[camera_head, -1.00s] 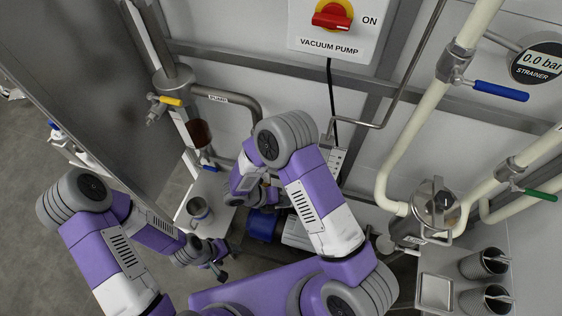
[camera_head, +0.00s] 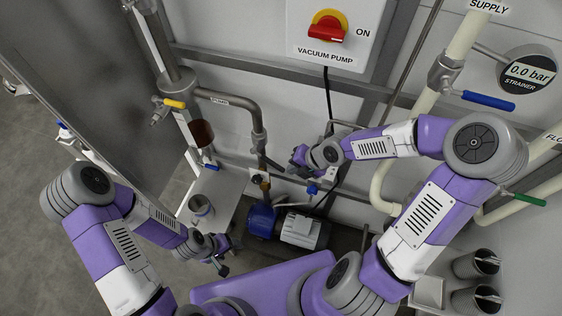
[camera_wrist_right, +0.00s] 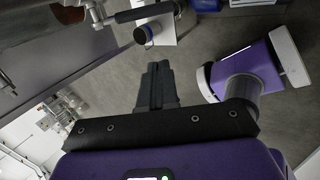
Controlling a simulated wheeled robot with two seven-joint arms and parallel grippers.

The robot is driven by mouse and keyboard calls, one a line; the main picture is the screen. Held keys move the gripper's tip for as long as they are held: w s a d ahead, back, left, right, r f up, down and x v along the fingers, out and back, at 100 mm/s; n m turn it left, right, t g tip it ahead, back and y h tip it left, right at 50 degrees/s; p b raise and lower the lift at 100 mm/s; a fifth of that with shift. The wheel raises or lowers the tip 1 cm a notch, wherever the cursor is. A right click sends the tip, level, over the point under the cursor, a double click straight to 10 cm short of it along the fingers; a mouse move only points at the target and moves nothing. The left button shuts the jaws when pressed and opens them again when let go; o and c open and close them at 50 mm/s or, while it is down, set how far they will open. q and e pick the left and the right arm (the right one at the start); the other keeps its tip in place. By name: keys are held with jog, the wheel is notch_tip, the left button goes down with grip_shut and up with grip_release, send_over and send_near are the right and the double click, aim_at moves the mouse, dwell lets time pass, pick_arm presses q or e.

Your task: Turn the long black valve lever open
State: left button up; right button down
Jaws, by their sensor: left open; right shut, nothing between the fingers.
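A long black lever (camera_wrist_right: 148,12) shows at the top of the right wrist view, joined to a metal fitting at its left end. In the head view, a thin dark bar (camera_head: 274,166) by the pipe below the PUMP label may be this lever; it is too small to be sure. My right gripper (camera_head: 299,158) is just right of that pipe. In the right wrist view its fingers (camera_wrist_right: 157,84) are shut and empty, apart from the lever. My left gripper (camera_head: 222,262) is open and empty, low on the left beside the narrow bench.
A cup (camera_head: 201,206) stands on the narrow bench (camera_head: 222,187). A blue and silver pump (camera_head: 263,221) sits below my right gripper. A yellow-handled valve (camera_head: 174,103), a blue lever (camera_head: 488,101) and a green lever (camera_head: 530,200) are on other pipes. The switch box (camera_head: 331,32) is above.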

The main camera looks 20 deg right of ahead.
aim_at(275, 165)
jog(key=shift+t+h, duration=0.3)
jog(key=shift+t, duration=0.6)
jog(key=b+x, duration=0.3)
jog(key=b, duration=0.1)
jog(key=w+d+b+x, duration=0.1)
jog(key=b+x, duration=0.2)
jog(key=b, duration=0.1)
jog(key=b+x, duration=0.4)
jog(key=shift+w+d+r, duration=0.2)
jog(key=shift+w+d, duration=0.1)
jog(key=shift+w, duration=0.05)
jog(key=shift+w+a+f+b, duration=0.2)
jog(key=shift+w+f+b, duration=0.15)
jog(key=shift+b, duration=0.15)
jog(key=shift+a+f, duration=0.1)
